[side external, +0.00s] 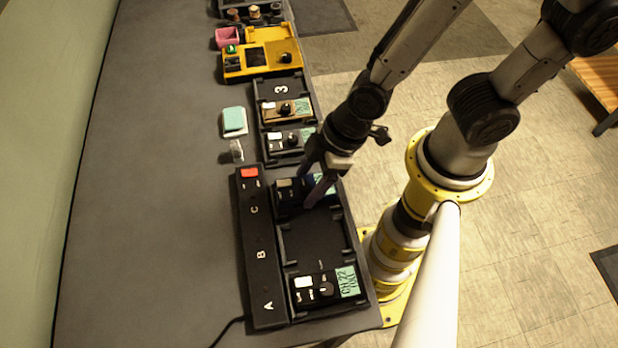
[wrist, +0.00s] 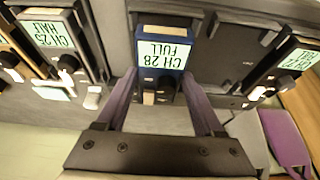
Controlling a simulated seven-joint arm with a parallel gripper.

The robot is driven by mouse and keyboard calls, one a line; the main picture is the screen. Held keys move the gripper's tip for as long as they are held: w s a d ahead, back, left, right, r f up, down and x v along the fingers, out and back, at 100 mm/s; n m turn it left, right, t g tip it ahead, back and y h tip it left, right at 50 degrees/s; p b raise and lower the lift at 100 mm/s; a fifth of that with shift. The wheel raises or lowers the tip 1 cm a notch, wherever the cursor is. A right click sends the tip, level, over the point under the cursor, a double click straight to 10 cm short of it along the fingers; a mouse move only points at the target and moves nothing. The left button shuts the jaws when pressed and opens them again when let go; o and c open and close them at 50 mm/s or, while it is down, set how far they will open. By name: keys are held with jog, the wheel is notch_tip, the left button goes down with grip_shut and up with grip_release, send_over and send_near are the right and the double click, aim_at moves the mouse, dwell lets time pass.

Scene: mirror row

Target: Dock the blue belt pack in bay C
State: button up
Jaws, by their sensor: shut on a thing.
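The blue belt pack (wrist: 163,47) has a green label reading CH 28 FULL in the wrist view. My gripper (wrist: 159,78) is shut on it, one finger along each side. In the side view the pack (side external: 288,190) is dark, partly hidden by my gripper (side external: 308,188), and lies at bay C of the charging dock (side external: 255,240). I cannot tell whether it is fully seated. Bay B (side external: 313,238) is empty. Bay A holds a black pack (side external: 318,288) with a green label.
Another dock farther back, marked 3, holds a brown-faced pack (side external: 286,109) and a black pack (side external: 288,140). A teal-and-white block (side external: 234,121) lies left. The table's left side is clear.

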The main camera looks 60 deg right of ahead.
jog(key=shift+f, duration=1.05)
dwell(0.5)
jog(key=o, duration=1.5)
jog(key=shift+o, duration=0.2)
jog(key=v, duration=1.3)
jog(key=shift+r, duration=0.35)
jog(key=shift+d, duration=0.15)
jog(key=d+r+m+t+h, duration=0.2)
jog(key=d+r+m, duration=0.7)
jog(key=d, duration=0.6)
jog(key=shift+s+r+h, duration=0.2)
jog(key=shift+r+h, duration=0.4)
jog(key=shift+r, duration=0.5)
